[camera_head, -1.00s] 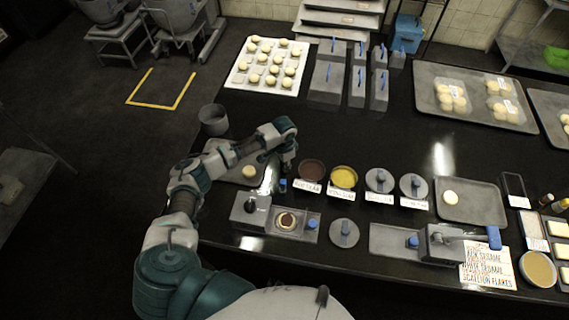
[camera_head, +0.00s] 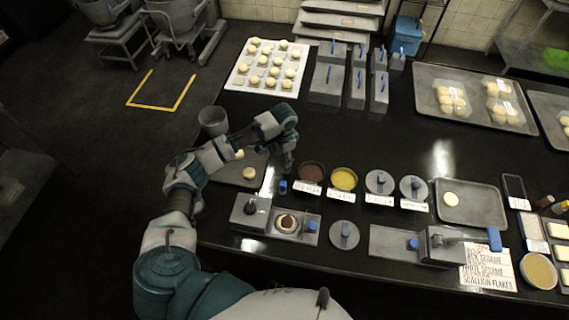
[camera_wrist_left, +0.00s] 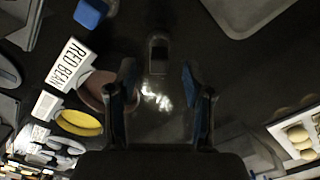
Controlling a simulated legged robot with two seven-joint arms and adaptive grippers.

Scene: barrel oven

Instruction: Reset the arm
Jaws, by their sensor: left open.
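My left gripper (camera_head: 287,168) points down over the dark counter, just left of the bowl of red bean (camera_head: 313,172). In the left wrist view my left gripper (camera_wrist_left: 158,92) has its two fingers apart, with only dark counter and a bright reflection between them. The red bean bowl shows beside the left finger in that view, next to its "RED BEAN" label (camera_wrist_left: 70,65). My right gripper is not in view.
A grey tray (camera_head: 225,175) with dough balls lies under my left forearm, beside a grey pot (camera_head: 213,121). A yellow-filled bowl (camera_head: 344,178), lidded containers and a press (camera_head: 283,221) stand nearby. Open counter (camera_head: 350,135) lies behind the bowls.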

